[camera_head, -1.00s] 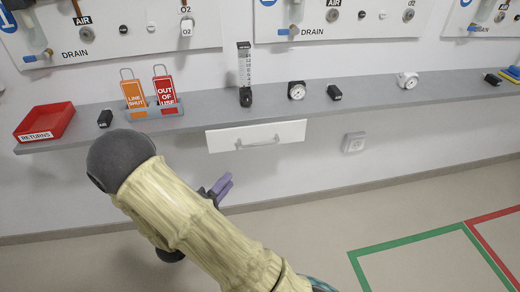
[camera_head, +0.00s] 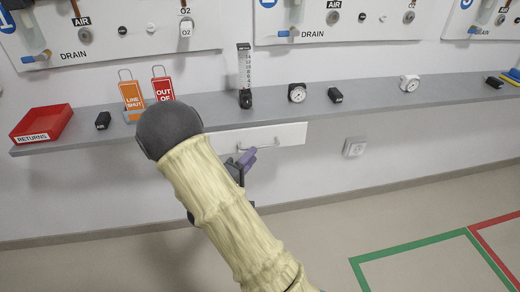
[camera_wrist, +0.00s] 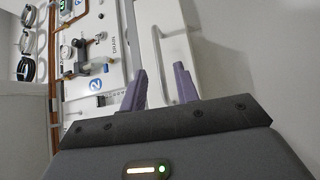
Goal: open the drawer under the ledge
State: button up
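The white drawer (camera_head: 288,134) hangs under the grey ledge (camera_head: 215,118) and looks shut. Its left part is hidden behind my arm. Its bar handle (camera_head: 265,148) shows only in part, with my gripper in front of its left end. My gripper (camera_head: 246,159) has purple fingers and is at about handle height, just in front of the drawer. In the wrist view, the fingers of my gripper (camera_wrist: 160,88) are spread apart, with the white drawer front (camera_wrist: 176,45) ahead. The handle (camera_wrist: 157,48) shows between the finger directions. I cannot tell whether the fingers touch it.
On the ledge stand a red returns tray (camera_head: 42,123), orange (camera_head: 133,98) and red (camera_head: 163,85) tags, a flowmeter (camera_head: 245,75), a gauge (camera_head: 297,92) and small black blocks. A wall socket (camera_head: 355,146) is right of the drawer. The floor at right is clear.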

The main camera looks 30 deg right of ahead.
aim_at(260, 147)
jog(key=x, duration=0.5)
jog(key=shift+w+d+b, duration=0.2)
jog(key=shift+d+b, duration=0.05)
jog(key=shift+b, duration=0.15)
grip_shut()
